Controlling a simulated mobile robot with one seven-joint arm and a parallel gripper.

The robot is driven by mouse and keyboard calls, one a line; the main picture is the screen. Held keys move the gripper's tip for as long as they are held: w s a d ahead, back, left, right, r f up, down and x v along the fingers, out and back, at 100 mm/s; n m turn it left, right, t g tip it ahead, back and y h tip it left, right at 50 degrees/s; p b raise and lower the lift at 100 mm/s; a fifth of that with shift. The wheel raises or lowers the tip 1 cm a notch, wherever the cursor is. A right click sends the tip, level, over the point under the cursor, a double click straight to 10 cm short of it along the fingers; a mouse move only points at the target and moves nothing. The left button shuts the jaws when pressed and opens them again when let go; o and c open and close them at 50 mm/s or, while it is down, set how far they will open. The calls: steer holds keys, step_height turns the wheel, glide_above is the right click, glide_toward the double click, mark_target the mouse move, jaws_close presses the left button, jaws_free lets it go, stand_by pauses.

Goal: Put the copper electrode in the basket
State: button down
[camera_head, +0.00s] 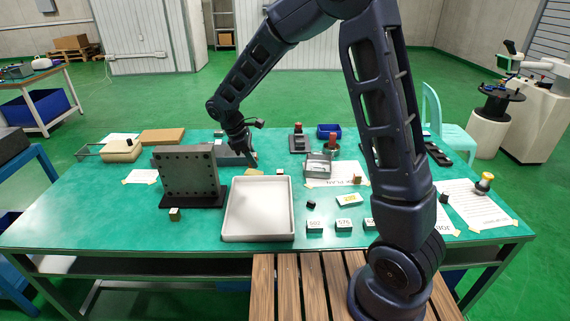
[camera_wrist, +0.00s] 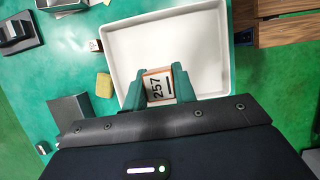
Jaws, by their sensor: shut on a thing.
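My gripper (camera_wrist: 157,86) is shut on a small block (camera_wrist: 158,88) with a white face marked 257 and copper-coloured edges. In the head view my gripper (camera_head: 252,160) is low over the table behind the white tray; the block is hardly visible there. I cannot tell if the block is clear of the surface below. A grey, open metal basket (camera_head: 317,168) stands to the right of my gripper, on a white printed sheet. Copper-red pieces stand upright behind it, one on a dark stand (camera_head: 298,140) and one in a round holder (camera_head: 332,148).
The empty white tray (camera_head: 259,235) lies in front of my gripper and shows in the wrist view (camera_wrist: 205,45). A dark upright plate (camera_head: 187,175) stands at left. Small labelled blocks (camera_head: 315,226) line the front right. A blue bin (camera_head: 328,130) stands behind the basket.

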steer(key=w+d, duration=1.2)
steer(key=w, duration=0.2)
glide_above(319, 162)
steer(key=s+a, duration=0.1)
steer(key=s, duration=0.4)
step_height(319, 162, down, 19)
steer(key=shift+s+a+f, duration=0.1)
steer(key=shift+f, duration=0.1)
steer(key=shift+f, duration=0.1)
steer(key=c, duration=1.1)
jaws_free()
